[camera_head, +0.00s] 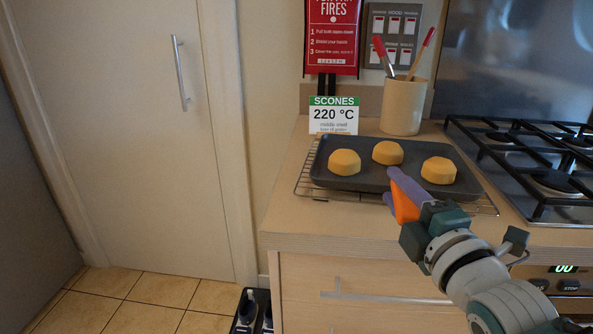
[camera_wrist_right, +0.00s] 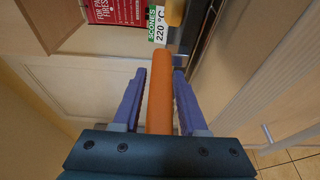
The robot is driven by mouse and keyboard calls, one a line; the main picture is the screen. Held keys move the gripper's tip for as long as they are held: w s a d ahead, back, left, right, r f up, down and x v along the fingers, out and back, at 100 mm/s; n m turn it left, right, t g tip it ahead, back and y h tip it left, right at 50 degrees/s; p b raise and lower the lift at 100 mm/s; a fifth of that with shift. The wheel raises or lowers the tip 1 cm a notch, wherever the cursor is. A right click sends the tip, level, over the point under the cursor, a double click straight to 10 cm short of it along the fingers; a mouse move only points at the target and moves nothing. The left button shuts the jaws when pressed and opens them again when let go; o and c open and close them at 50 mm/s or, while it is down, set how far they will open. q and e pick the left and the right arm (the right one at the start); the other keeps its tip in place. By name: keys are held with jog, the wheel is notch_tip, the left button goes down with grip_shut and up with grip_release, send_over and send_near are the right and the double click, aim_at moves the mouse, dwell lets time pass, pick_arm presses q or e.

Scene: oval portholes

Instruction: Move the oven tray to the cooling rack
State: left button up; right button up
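The dark oven tray (camera_head: 325,173) carries three golden scones and sits on the wire cooling rack (camera_head: 301,183) on the counter. A bare strip of rack shows along its left end and front right. My right gripper (camera_head: 399,190) is at the tray's front edge. In the wrist view its purple fingers (camera_wrist_right: 160,95) stand open on both sides of an orange bar (camera_wrist_right: 160,90), with narrow gaps. The bar looks like a grip at the tray's edge, but the joint is hidden. My left gripper is not in view.
The stove (camera_head: 545,165) adjoins the counter on the right. A utensil pot (camera_head: 402,107) and the scones sign (camera_head: 333,117) stand behind the tray. Drawers (camera_head: 340,297) lie below the counter; a closed door (camera_head: 120,110) is at left.

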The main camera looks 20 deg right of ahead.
jog(key=shift+o, duration=1)
jog(key=shift+r, duration=0.2)
jog(key=p+v, duration=0.1)
jog(key=v, duration=1.1)
